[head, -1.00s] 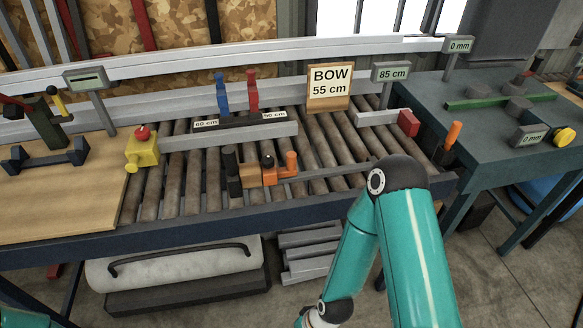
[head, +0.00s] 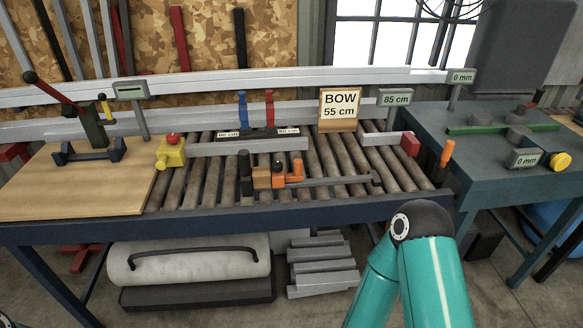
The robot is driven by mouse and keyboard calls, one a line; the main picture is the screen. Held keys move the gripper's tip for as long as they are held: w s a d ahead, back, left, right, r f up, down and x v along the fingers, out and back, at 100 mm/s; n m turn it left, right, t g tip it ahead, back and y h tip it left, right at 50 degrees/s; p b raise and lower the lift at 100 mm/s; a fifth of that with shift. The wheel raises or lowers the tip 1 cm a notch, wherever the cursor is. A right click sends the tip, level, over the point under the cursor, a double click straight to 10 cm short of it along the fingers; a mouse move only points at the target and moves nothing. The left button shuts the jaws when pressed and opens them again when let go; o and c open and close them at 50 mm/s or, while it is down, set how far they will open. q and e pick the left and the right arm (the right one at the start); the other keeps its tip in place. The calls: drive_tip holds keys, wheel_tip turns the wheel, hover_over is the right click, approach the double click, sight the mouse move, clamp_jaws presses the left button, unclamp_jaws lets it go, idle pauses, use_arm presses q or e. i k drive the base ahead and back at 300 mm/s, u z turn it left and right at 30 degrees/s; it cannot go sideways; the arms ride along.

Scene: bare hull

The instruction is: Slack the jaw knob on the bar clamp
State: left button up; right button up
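The bar clamp (head: 330,182) lies across the roller table, its grey bar running right to a dark hooked end. Its orange jaw (head: 264,178) is at the left end of the bar, beside a dark upright handle (head: 245,172). A small black knob (head: 278,166) stands on top of the jaw, with an orange upright piece (head: 297,168) to its right. Whether the knob is tight or loose cannot be seen. Neither gripper is in view. Only teal links of my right arm show at the lower right, apart from the clamp.
A sign reading BOW 55 cm (head: 339,105) stands behind the clamp. A yellow block with a red button (head: 171,153) stands to its left, near a wooden board (head: 70,190). A dark green bench (head: 500,165) stands at right. Rollers (head: 210,185) around the clamp are partly bare.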

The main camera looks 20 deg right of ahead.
sight(277, 166)
drive_tip(key=u, duration=0.1)
drive_tip(key=i, duration=0.95)
drive_tip(key=z, duration=0.05)
